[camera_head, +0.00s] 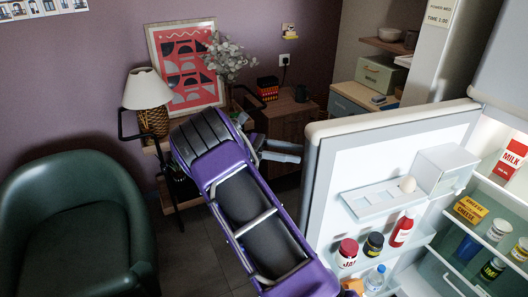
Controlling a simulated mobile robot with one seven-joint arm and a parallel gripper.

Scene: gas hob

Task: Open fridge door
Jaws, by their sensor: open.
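The fridge door (312,185) stands wide open, its inner side facing me. Its shelves hold an egg, jars and bottles. The lit fridge interior (519,122) shows at the right, with a milk carton, a cheese box and jars. My purple arm reaches up from the bottom middle. My gripper (284,151) is open and empty at its far end, just left of the door's free edge, with its grey fingers pointing right towards it. I cannot tell whether a finger touches the door. The door's outer face and any handle are hidden.
A dark green armchair (70,215) stands at the left. A lamp (149,95), a framed picture (187,65) and a plant are by the back wall. A wooden cabinet (287,125) stands behind my gripper. Bare dark floor (190,255) lies between armchair and arm.

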